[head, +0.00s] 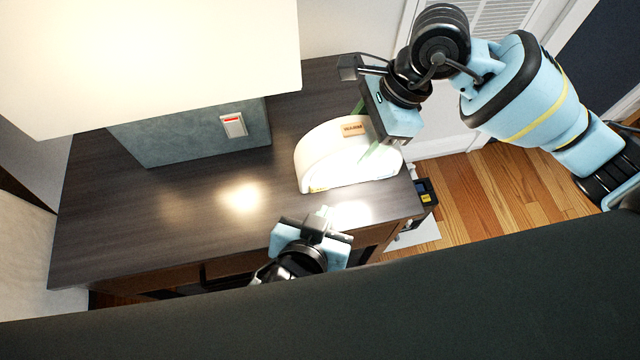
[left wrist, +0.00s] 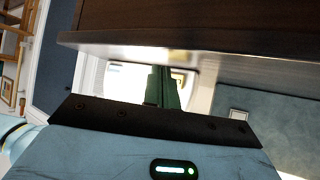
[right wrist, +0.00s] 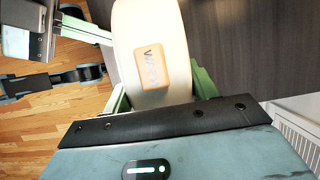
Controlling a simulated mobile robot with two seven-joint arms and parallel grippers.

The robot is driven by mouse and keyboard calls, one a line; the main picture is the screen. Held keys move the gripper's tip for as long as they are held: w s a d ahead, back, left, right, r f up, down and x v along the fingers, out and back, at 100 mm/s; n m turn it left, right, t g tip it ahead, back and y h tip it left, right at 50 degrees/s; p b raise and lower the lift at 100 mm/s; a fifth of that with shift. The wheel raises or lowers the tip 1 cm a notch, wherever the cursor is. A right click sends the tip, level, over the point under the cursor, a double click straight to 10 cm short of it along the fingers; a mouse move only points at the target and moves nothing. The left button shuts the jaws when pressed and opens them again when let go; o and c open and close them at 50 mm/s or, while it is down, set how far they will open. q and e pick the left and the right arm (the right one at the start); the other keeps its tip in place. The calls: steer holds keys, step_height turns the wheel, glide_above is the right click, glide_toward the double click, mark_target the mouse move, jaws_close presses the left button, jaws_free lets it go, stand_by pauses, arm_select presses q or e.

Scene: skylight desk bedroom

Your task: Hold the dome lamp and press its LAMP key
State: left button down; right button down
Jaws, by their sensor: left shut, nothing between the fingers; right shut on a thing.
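The white dome lamp (head: 330,160) stands near the right front corner of the desk. A peach key on its top (head: 353,129) seems to read WARM; it also shows in the right wrist view (right wrist: 148,66). A yellow patch (head: 319,189) shows low on its front side; I cannot read it. My right gripper (head: 366,130) is shut on the lamp, one finger on each side of the dome. My left gripper (head: 325,212) is shut and empty at the desk's front edge, just in front of the lamp and apart from it. Its closed fingers (left wrist: 166,86) partly cover the lamp in the left wrist view.
A large cream shade (head: 150,60) on a teal base with a switch (head: 233,125) stands at the back left of the dark desk (head: 190,215). The desk's middle is clear. Wooden floor (head: 480,200) and a dark box (head: 427,192) lie beyond its right edge.

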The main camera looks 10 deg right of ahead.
arm_select(q)
steer(key=shift+s, duration=1.65)
arm_select(e)
steer(key=shift+r, duration=0.1)
steer(key=shift+c, duration=1.9)
jaws_free()
steer(key=v, duration=1.2)
